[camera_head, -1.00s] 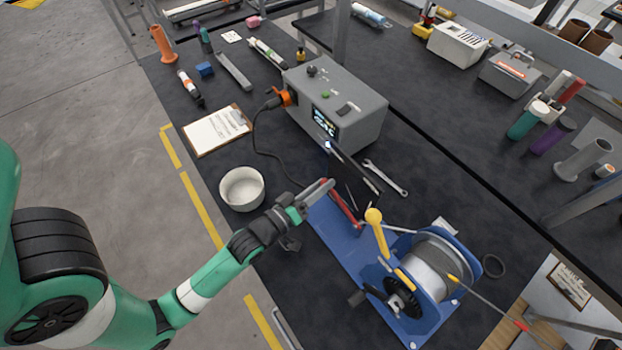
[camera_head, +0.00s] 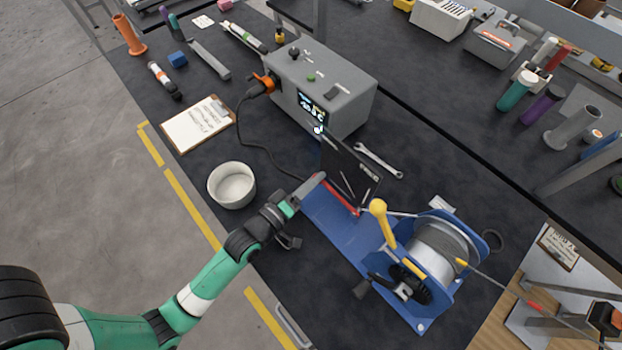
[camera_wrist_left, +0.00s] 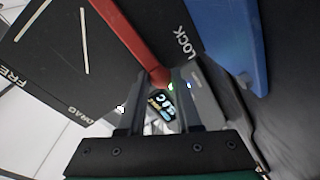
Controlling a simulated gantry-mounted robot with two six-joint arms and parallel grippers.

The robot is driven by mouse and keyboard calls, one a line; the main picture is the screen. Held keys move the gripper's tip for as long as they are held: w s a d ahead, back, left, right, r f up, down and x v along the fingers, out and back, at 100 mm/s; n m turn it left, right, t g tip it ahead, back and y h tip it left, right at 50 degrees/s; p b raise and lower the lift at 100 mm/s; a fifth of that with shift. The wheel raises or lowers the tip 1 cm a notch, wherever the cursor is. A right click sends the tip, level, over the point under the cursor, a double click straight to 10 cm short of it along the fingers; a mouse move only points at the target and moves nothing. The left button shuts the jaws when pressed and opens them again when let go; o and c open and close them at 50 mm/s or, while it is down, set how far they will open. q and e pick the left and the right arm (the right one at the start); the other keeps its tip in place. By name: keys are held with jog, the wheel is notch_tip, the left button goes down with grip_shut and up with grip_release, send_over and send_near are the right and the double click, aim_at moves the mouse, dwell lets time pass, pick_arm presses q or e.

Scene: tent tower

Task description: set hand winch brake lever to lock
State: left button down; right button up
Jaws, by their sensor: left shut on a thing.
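The hand winch has a blue base (camera_head: 335,228), a cable drum (camera_head: 440,250) and a yellow-knobbed crank (camera_head: 380,215). Its red brake lever (camera_head: 340,196) lies along the lower edge of a black plate (camera_head: 345,165). My left gripper (camera_head: 318,179) is at the lever's free end. In the left wrist view, my left gripper (camera_wrist_left: 158,100) is shut on the red lever's end (camera_wrist_left: 140,45). The word LOCK shows close beside the lever on the black plate (camera_wrist_left: 70,60), with FREE at its far side. My right gripper is not seen.
A grey box (camera_head: 325,90) with a small screen and a cable stands behind the winch. A white bowl (camera_head: 232,185) is left of my left gripper. A wrench (camera_head: 378,160) lies behind the plate. A clipboard (camera_head: 197,125) lies farther left.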

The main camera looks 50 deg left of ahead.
pick_arm(q)
jog(key=c, duration=0.7)
grip_release()
jog(key=shift+f, duration=0.4)
jog(key=shift+c, duration=0.2)
jog(key=shift+o, duration=0.5)
jog(key=shift+r, duration=0.15)
jog(key=shift+s, duration=0.1)
jog(key=shift+s+d+r, duration=0.1)
jog(key=shift+s, duration=0.3)
jog(key=s, duration=0.3)
jog(key=s+d, duration=0.1)
jog(key=s, duration=0.6)
jog(key=shift+d+r+b, duration=0.25)
jog(key=shift+r+b, duration=0.05)
jog(key=shift+s+r, duration=0.15)
jog(key=shift+s, duration=0.1)
